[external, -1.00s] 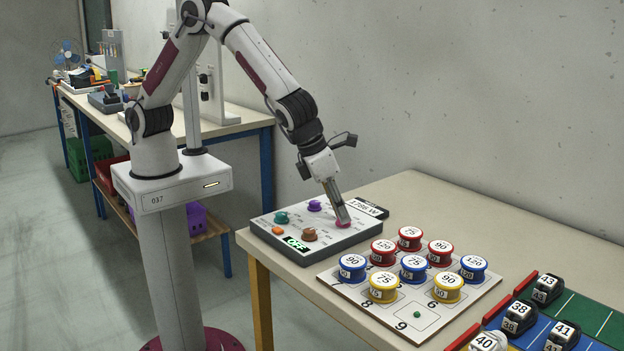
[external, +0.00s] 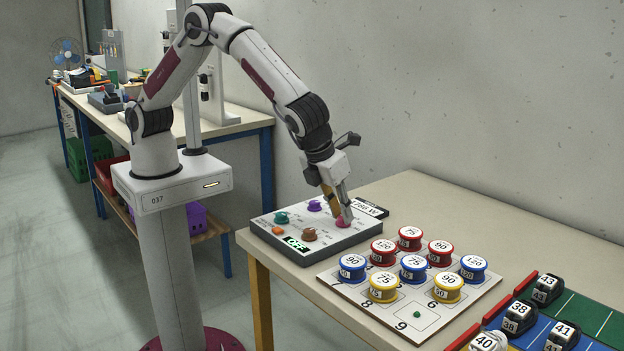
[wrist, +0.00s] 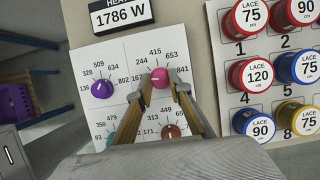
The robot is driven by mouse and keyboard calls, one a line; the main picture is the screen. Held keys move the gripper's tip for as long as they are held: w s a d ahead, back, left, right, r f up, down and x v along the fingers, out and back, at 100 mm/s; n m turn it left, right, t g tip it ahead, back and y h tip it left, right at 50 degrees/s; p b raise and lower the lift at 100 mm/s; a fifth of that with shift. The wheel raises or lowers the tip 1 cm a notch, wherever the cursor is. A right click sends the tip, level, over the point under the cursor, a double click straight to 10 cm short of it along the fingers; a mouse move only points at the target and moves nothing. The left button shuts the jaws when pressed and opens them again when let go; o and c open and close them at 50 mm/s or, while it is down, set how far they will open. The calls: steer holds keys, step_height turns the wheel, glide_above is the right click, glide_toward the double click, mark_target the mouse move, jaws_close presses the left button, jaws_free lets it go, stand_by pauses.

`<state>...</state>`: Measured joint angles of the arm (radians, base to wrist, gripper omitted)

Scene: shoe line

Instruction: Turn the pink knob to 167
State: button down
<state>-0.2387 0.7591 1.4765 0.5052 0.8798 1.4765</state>
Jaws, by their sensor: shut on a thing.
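The pink knob (wrist: 160,77) is at the upper right of the control panel's four dials in the wrist view, with numbers including 167, 244, 415, 653 and 841 around it. Its pointer is too small to read surely. My gripper (wrist: 163,84) is shut on the knob, one finger on each side. In the external view my gripper (external: 339,217) reaches down to the pink knob (external: 343,223), which is partly hidden by the fingers. The grey panel (external: 275,243) lies on the table.
Purple (wrist: 102,89), brown (wrist: 171,131) and teal (external: 282,218) knobs sit close by on the panel. A display (wrist: 121,14) reads 1786 W. A board (external: 345,288) of lace spools stands to the right.

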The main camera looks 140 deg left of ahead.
mark_target(305, 233)
steer(key=c, duration=1.8)
jaws_free()
steer(key=shift+c, duration=0.2)
steer(key=shift+r, duration=0.1)
steer(key=shift+d+r, duration=0.2)
steer(key=shift+r, duration=0.2)
steer(key=d, duration=1.2)
steer(key=shift+w+d+r, duration=0.1)
